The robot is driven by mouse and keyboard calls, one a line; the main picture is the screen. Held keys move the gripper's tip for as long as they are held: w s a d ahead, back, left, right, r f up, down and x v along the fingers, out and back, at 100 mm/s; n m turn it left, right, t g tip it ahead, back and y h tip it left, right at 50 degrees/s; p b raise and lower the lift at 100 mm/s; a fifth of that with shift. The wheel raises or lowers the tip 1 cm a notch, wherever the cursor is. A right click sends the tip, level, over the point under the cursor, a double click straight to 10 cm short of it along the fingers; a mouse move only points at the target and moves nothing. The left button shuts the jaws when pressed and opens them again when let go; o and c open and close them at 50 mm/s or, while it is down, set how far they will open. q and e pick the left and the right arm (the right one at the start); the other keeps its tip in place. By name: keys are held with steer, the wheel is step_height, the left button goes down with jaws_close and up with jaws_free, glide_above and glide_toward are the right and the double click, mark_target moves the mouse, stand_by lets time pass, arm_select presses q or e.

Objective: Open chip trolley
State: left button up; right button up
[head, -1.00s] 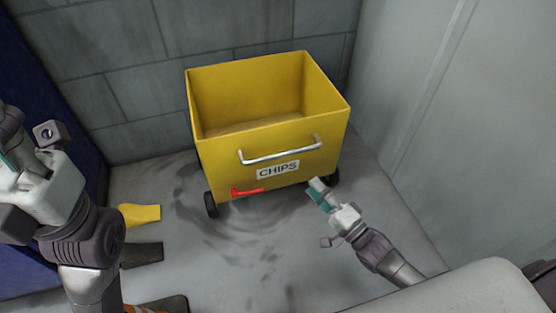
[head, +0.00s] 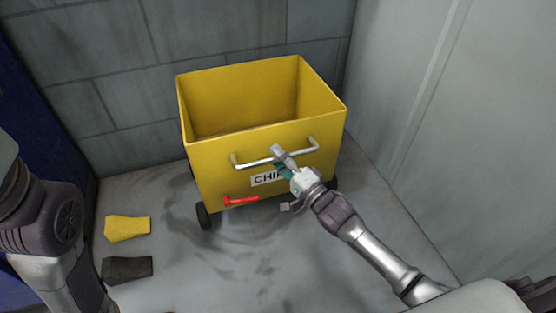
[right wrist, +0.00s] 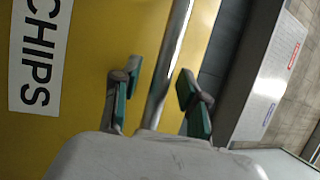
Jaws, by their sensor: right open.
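The yellow chip trolley (head: 215,165) stands on the floor against the back wall, open at the top and apparently empty. A silver bar handle (head: 244,163) runs across its front, above a white CHIPS label (head: 262,180). A red lever (head: 240,200) sits low on the front. My right gripper (head: 284,180) is open at the handle's right half, partly covering the label. In the right wrist view, the handle (right wrist: 178,40) runs between the two open fingers (right wrist: 158,90); I cannot tell whether they touch it. The left arm shows at the left edge; its fingers are out of view.
A yellow piece (head: 127,228) and a dark piece (head: 127,268) lie on the floor to the left of the trolley. A grey panel wall (head: 460,130) rises close on the right. The floor (head: 250,260) before the trolley is clear.

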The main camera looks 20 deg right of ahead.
jaws_close()
steer(key=shift+s, duration=0.1)
stand_by(0.3)
